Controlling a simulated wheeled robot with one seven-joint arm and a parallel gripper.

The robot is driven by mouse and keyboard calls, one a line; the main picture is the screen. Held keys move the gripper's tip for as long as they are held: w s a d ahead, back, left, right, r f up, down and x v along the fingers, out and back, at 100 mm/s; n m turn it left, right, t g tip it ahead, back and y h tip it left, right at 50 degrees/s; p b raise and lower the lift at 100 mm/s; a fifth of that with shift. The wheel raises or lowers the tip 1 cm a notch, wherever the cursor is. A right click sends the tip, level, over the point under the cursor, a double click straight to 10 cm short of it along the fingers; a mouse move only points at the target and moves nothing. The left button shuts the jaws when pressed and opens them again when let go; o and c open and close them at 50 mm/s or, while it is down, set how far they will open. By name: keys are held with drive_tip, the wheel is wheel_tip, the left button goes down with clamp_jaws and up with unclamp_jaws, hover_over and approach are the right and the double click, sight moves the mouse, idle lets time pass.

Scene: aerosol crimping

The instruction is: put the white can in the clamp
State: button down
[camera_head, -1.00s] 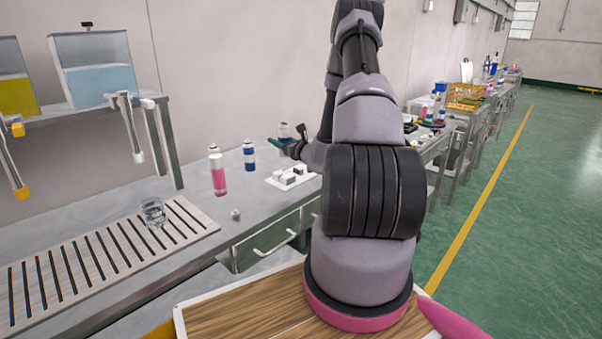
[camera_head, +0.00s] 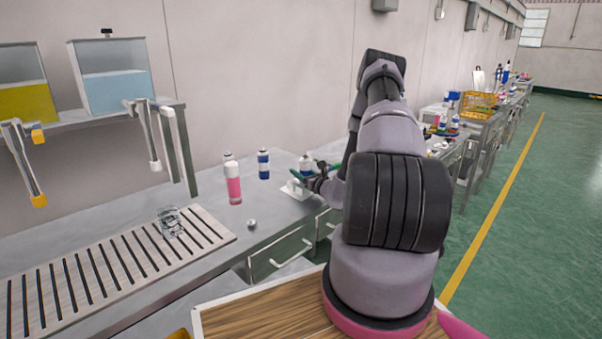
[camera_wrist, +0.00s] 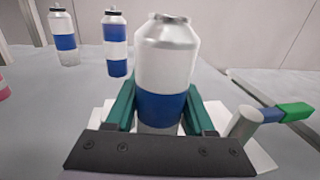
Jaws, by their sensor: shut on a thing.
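The white can (camera_wrist: 165,65) has a broad blue band and a silver shoulder. It stands upright between the green fingers of my gripper (camera_wrist: 160,108), which is shut on it. In the head view the can (camera_head: 306,163) is small, with my gripper (camera_head: 310,178) around its lower part. The clamp appears as a white fixture (camera_head: 291,190) on the bench, just below the can. In the wrist view a white plate (camera_wrist: 258,150) shows under my gripper. The can's bottom is hidden, so I cannot tell whether it touches the clamp.
A grey post with a blue and green bar (camera_wrist: 275,113) is right of my gripper. A glass (camera_head: 170,222) stands on the slatted rack (camera_head: 118,258). Bench between is mostly clear.

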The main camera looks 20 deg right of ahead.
drive_tip(key=shift+f, duration=0.1)
drive_tip(key=shift+c, duration=1.3)
unclamp_jaws()
